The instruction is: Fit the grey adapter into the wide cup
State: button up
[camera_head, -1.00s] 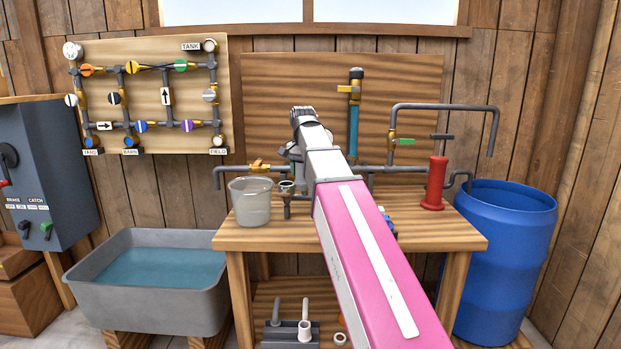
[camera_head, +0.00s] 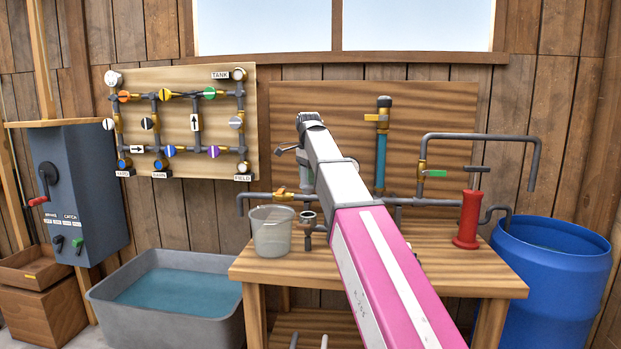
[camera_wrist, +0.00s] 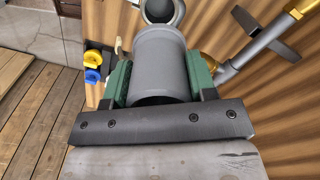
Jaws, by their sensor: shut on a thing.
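The grey adapter (camera_wrist: 160,60) is a smooth grey cylinder held between the green pads of my gripper (camera_wrist: 160,85) in the wrist view. In the head view it shows as a small grey piece (camera_head: 306,179) beneath the end of my arm. The wide cup (camera_head: 308,216) is an open round mouth on a dark pipe fitting standing on the bench. The adapter appears above this cup, with a gap between them. In the wrist view a round rim (camera_wrist: 163,10), likely the cup, shows just beyond the adapter, partly hidden by it. My arm hides part of the bench.
A clear bucket (camera_head: 271,236) stands left of the cup on the wooden bench (camera_head: 400,285). Pipes with a yellow valve (camera_head: 283,196) run behind. A red hand pump (camera_head: 468,220) stands at right, beside a blue barrel (camera_head: 553,285). A grey water trough (camera_head: 160,330) is at left.

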aim_at(309, 194)
jog(key=shift+f, duration=3.4)
jog(key=shift+f, duration=1.4)
jog(key=o, duration=1)
jog(key=shift+o, duration=0.2)
notch_tip(309, 194, up, 11)
jog(key=shift+f, duration=0.1)
